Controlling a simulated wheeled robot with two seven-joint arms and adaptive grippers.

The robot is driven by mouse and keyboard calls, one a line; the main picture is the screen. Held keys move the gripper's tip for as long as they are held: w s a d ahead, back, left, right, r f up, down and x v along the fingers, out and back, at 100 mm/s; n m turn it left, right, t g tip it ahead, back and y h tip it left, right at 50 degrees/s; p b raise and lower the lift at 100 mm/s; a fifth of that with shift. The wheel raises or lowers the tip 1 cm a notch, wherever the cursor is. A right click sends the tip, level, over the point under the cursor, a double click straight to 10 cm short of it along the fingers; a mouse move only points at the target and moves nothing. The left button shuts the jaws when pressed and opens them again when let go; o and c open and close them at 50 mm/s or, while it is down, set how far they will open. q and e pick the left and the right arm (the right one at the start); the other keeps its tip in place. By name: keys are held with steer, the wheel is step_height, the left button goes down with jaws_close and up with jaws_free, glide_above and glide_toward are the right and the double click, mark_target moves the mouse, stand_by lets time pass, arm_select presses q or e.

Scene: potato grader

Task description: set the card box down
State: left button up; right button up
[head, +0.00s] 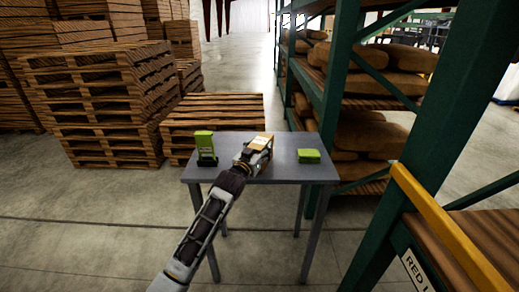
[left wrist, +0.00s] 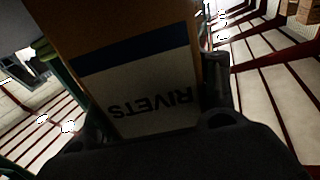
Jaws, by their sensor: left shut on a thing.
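The card box (head: 261,142) is a small tan box held in my left gripper (head: 255,153), over the grey table (head: 285,173). In the left wrist view the box (left wrist: 135,85) fills the space between the fingers, with a white label, a blue band and the word RIVETS upside down. My left gripper is shut on it. I cannot tell whether the box's underside touches the tabletop. My right gripper is not in view.
A green-and-black device (head: 205,148) stands at the table's left, and a flat green item (head: 308,155) lies to the right. Wooden pallets (head: 95,100) stand behind and left. A green rack (head: 335,85) with sacks rises close on the right. The table's front has bare room.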

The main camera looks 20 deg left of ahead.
mark_target(256, 152)
arm_select(q)
steer(key=o, duration=0.8)
steer(key=shift+f, duration=0.1)
steer(key=shift+c, duration=0.2)
steer(key=o, duration=0.6)
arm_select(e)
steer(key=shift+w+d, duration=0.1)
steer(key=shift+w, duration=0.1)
arm_select(q)
steer(key=shift+s, duration=0.15)
steer(key=shift+s+a, duration=0.1)
steer(key=shift+s, duration=0.65)
steer(key=shift+s+a, duration=0.1)
steer(key=shift+s, duration=0.55)
steer(key=shift+s+a+p, duration=0.2)
steer(key=shift+s+p, duration=0.15)
steer(key=shift+s, duration=1.45)
steer(key=shift+s+a, duration=0.15)
steer(key=shift+s, duration=1.2)
steer(key=shift+s+a, duration=0.15)
steer(key=shift+s, duration=1.15)
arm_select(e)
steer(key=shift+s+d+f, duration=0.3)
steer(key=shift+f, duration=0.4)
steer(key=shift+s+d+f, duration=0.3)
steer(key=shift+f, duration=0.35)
